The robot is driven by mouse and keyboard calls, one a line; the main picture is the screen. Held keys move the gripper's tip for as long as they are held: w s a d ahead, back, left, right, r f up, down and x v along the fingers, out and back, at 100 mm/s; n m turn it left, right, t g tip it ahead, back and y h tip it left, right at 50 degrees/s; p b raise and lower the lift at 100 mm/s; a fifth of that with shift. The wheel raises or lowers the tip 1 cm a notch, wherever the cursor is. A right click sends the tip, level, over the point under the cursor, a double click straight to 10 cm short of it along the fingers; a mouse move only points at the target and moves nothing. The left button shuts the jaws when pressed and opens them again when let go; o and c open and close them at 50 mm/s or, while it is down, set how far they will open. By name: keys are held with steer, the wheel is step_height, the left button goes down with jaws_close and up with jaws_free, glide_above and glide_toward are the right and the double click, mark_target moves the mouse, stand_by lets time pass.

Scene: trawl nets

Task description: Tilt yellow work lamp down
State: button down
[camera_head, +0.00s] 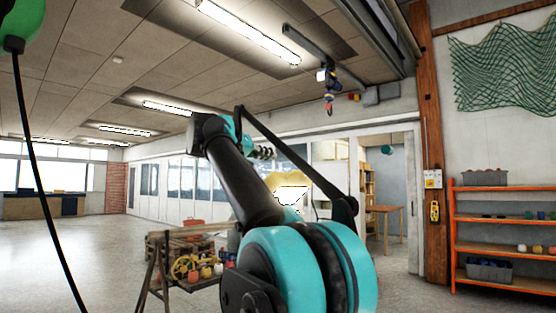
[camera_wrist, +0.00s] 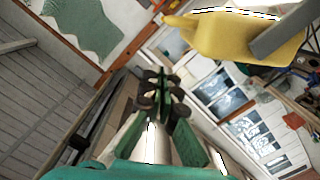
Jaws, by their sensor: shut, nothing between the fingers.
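The yellow work lamp (camera_head: 284,181) shows beyond my arm in the head view, partly hidden by it, with a bright white patch at its lower part. In the wrist view the lamp's yellow housing (camera_wrist: 222,38) fills the upper right, with a grey bar across its right end. My gripper (camera_wrist: 162,78) is shut and empty, apart from the lamp in the wrist view. In the head view my gripper (camera_head: 264,153) is small, above and left of the lamp. I cannot tell whether it touches the lamp there.
A wooden trestle table (camera_head: 190,262) with colourful floats stands left of my arm. An orange shelf (camera_head: 500,240) stands at the right, under a green net (camera_head: 505,68). A hoist hook (camera_head: 329,100) hangs from the ceiling rail. The floor at the left is open.

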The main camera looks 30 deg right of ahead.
steer(key=shift+v, duration=1.95)
steer(key=a+f+n+g+y, duration=0.1)
steer(key=a+f+n+y, duration=0.2)
steer(key=f, duration=1.7)
steer(key=a+f+n+y, duration=0.15)
steer(key=f+y, duration=0.35)
steer(key=f, duration=1.5)
steer(key=s+a+f+n+y, duration=0.1)
steer(key=s+a+f+y, duration=0.2)
steer(key=f, duration=0.8)
steer(key=s+a+f+n+y, duration=0.1)
steer(key=s+a+f+y, duration=0.2)
steer(key=s+a+f, duration=0.4)
steer(key=s+a+f+n+y, duration=0.1)
steer(key=s+a+f, duration=0.5)
steer(key=f, duration=1)
steer(key=shift+s+y, duration=0.35)
steer(key=shift+y, duration=0.55)
steer(key=shift+f, duration=0.1)
